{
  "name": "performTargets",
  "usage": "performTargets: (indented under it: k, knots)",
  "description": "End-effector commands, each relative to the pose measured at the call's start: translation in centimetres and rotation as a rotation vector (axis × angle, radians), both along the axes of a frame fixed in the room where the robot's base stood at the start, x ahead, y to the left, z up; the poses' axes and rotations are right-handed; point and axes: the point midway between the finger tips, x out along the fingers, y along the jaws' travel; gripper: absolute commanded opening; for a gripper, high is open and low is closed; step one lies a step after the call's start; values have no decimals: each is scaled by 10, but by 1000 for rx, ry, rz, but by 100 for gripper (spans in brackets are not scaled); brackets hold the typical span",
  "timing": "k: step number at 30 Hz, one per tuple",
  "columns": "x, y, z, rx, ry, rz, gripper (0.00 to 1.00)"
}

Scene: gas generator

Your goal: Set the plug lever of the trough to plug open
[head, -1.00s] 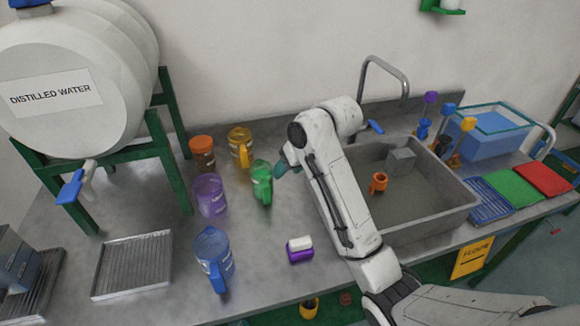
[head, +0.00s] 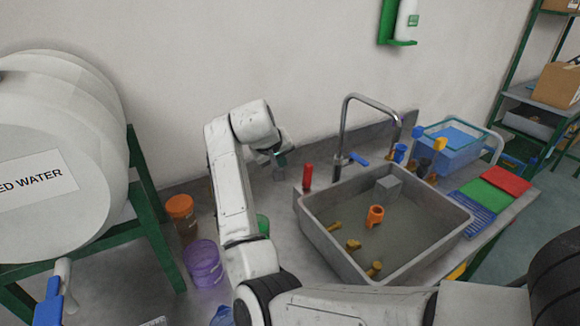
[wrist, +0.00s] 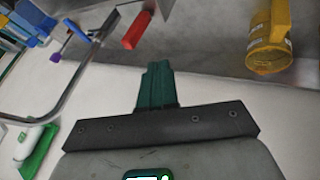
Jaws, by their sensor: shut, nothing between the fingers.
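The trough is a grey sink (head: 318,228) set in the bench. A red lever (head: 308,176) stands upright at its back left corner. It also shows in the wrist view (wrist: 136,30), above and left of the fingers. I cannot read any marking for its setting. An orange ring-shaped piece (head: 375,216) lies on the trough floor. My gripper (head: 281,160) is left of the red lever and a little above it in the head view, apart from it. Its green fingers (wrist: 157,80) are shut and empty in the wrist view.
An orange-lidded jar (head: 181,214) and purple jug (head: 202,264) stand left of my arm. Several small brushes or tools stand at the back right. A yellow jug (wrist: 270,45) shows in the wrist view.

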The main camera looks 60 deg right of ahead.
Motion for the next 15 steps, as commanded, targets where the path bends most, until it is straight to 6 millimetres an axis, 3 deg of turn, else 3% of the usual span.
performTargets:
  k: [5, 15]
  knots:
    - [0, -12, -15, 1, 5, -3, 0]
    - [5, -50, -68, 2, 3, -3, 0]
